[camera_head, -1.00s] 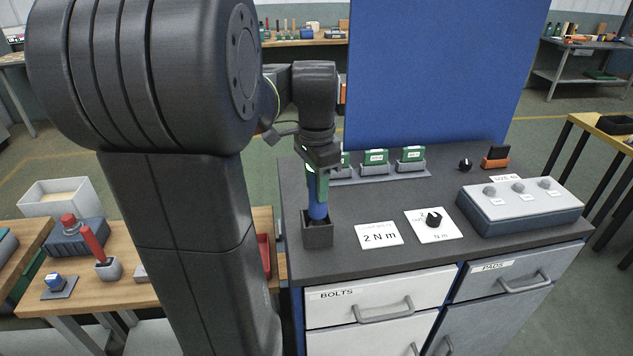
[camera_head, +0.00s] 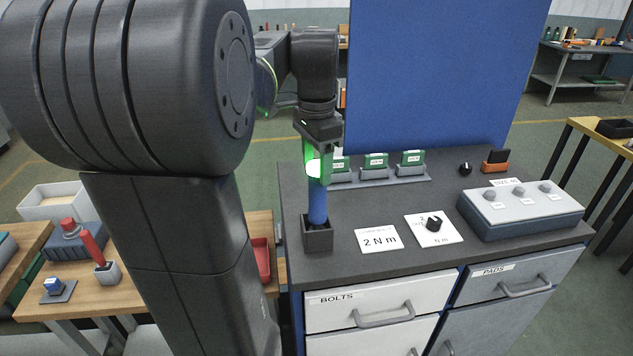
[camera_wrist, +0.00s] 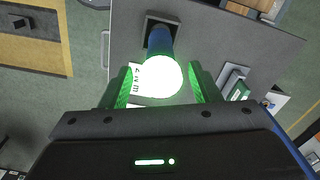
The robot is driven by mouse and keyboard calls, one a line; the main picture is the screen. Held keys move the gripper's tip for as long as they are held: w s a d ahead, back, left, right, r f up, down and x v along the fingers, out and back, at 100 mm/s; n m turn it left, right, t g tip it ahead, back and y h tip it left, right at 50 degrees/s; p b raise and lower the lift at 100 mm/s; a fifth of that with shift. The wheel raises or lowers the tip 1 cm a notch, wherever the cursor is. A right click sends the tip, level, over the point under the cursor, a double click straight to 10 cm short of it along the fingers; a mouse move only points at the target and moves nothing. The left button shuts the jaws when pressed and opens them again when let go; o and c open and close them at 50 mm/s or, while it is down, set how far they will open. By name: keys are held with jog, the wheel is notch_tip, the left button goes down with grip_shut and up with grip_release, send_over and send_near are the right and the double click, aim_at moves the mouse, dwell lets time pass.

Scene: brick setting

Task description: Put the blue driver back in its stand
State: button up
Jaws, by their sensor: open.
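The blue driver (camera_head: 317,205) stands upright with its lower end inside a dark square stand (camera_head: 318,238) at the left front of the grey bench. In the wrist view the blue driver (camera_wrist: 158,42) runs down into the stand (camera_wrist: 150,18), and its near end is a bright white round top. My gripper (camera_head: 318,168) is above the stand, around the driver's top. In the wrist view my gripper (camera_wrist: 161,74) has its two green-lit fingers apart, one on each side of the white top, with gaps showing.
Right of the stand lie a "2 N m" card (camera_head: 379,238) and a card with a black knob (camera_head: 434,223). A grey control box (camera_head: 520,208) is further right. Green blocks in holders (camera_head: 376,162) line the back before a blue panel (camera_head: 435,75).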

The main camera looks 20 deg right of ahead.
aim_at(316, 186)
notch_tip(316, 186, up, 6)
jog(key=shift+r, duration=0.1)
jog(key=shift+f, duration=0.2)
notch_tip(316, 186, down, 12)
jog(key=shift+r, duration=1.4)
